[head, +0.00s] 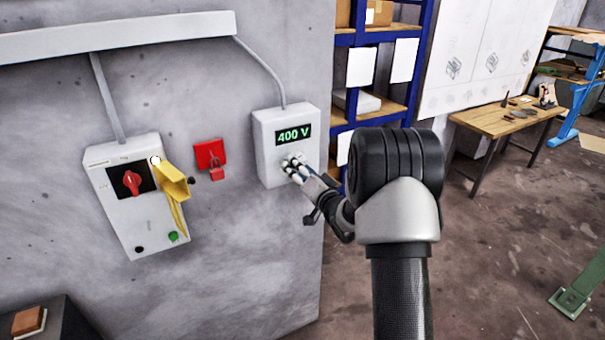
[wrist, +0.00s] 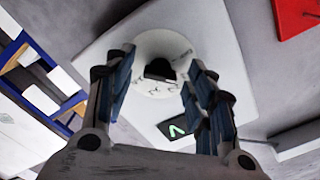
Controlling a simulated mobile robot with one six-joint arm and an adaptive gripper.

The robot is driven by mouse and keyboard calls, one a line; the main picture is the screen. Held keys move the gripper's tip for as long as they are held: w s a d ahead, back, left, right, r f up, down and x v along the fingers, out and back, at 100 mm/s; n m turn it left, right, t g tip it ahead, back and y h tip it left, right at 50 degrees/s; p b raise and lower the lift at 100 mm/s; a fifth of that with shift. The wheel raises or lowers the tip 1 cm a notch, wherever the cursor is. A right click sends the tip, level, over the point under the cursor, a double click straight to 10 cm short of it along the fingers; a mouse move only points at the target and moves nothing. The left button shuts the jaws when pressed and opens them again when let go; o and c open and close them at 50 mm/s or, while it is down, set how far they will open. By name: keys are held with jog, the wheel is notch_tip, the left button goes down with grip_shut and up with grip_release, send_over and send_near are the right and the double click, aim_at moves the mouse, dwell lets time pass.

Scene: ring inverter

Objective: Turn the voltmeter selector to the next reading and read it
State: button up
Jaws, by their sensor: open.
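The voltmeter (head: 267,152) is a pale box on the grey wall. Its display (head: 293,135) reads 400 V in green. In the wrist view its selector is a small black knob (wrist: 160,69) on a round white plate (wrist: 162,42). My gripper (head: 294,166) is at the box's lower front and hides the selector in the head view. In the wrist view my gripper (wrist: 160,76) is open, with one finger on each side of the knob. I see gaps between the fingers and the knob; I cannot tell how deep the fingertips reach. The display (wrist: 172,128) is partly hidden there.
A blue shelf (head: 346,40) stands right of the wall's edge. A wooden table (head: 500,125) stands farther back.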

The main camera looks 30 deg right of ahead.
jog(key=s, duration=1.2)
jog(key=shift+d, duration=0.25)
jog(key=shift+r, duration=0.1)
jog(key=s+a+r+n+g+h, duration=0.3)
jog(key=s+a+r+n+g, duration=0.1)
jog(key=s+a+r+g, duration=0.3)
jog(key=s+a+n+g, duration=0.1)
jog(key=s+a, duration=0.3)
jog(key=s, duration=0.4)
jog(key=s+a+f+n+g+y, duration=0.1)
jog(key=s+a+n+g, duration=0.1)
jog(key=s, duration=0.7)
jog(key=s+a+f+n+g+y, duration=0.1)
jog(key=s+a+g, duration=0.2)
jog(key=s+a, duration=0.4)
jog(key=shift+s+f+n+b, duration=0.2)
jog(key=shift+s+n+b, duration=0.15)
jog(key=shift+s, duration=0.4)
jog(key=shift+c, duration=0.5)
